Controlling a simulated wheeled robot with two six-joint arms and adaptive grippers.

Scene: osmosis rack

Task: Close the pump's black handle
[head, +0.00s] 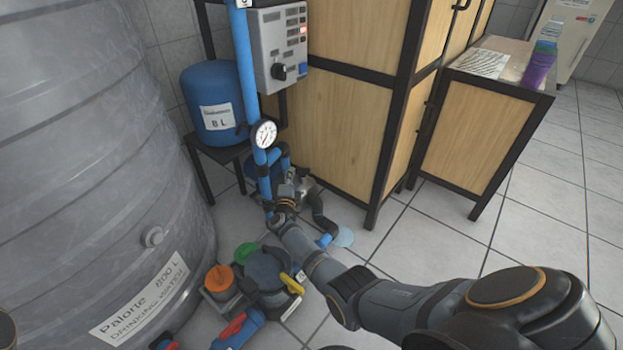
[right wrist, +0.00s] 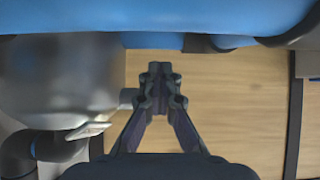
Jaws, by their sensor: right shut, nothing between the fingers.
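The pump (head: 298,186), a small metal and blue unit, stands on the floor between the blue pipes and the wooden cabinet. My right arm reaches down to it in the head view, its gripper end close against the pump and partly hard to make out. In the right wrist view my right gripper (right wrist: 160,78) is shut, with nothing between its fingertips. A large silver-grey body (right wrist: 75,75) is left of the fingers, with a pale flat lever (right wrist: 88,131) below it. I cannot clearly make out the black handle in either view. My left gripper is not in view.
A big grey water tank (head: 100,150) fills the left. A pressure gauge (head: 264,134) sits on the blue pipe, below a control box (head: 277,45). Several coloured valves and a dark canister (head: 268,268) lie in front. The wooden cabinet (head: 345,120) stands behind; tiled floor is free at right.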

